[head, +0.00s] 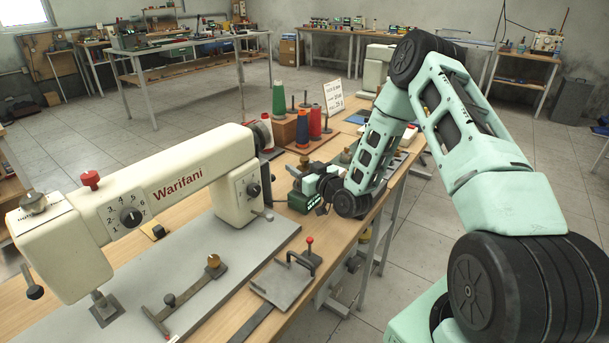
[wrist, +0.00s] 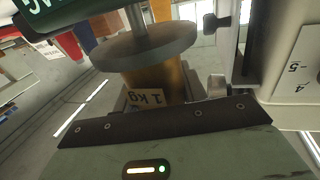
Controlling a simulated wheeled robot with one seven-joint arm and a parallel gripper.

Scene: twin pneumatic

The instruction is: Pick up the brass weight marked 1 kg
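My gripper (head: 311,187) is low over the bench, beyond the sewing machine's right end, in the head view. In the wrist view, a dark screwed strip and a green housing with a small light hide the weight's lower part. Its fingertips are not clear, so I cannot tell whether they touch the weight. A brass piece (head: 305,162) shows close to my gripper; I cannot read its marking.
The cream sewing machine (head: 170,185) stands left of my gripper on the wooden bench. Thread spools (head: 302,128) and a white sign (head: 333,97) stand behind. A grey plate with a red-knobbed lever (head: 284,283) lies in front. A dark green box (head: 304,203) is beside my gripper.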

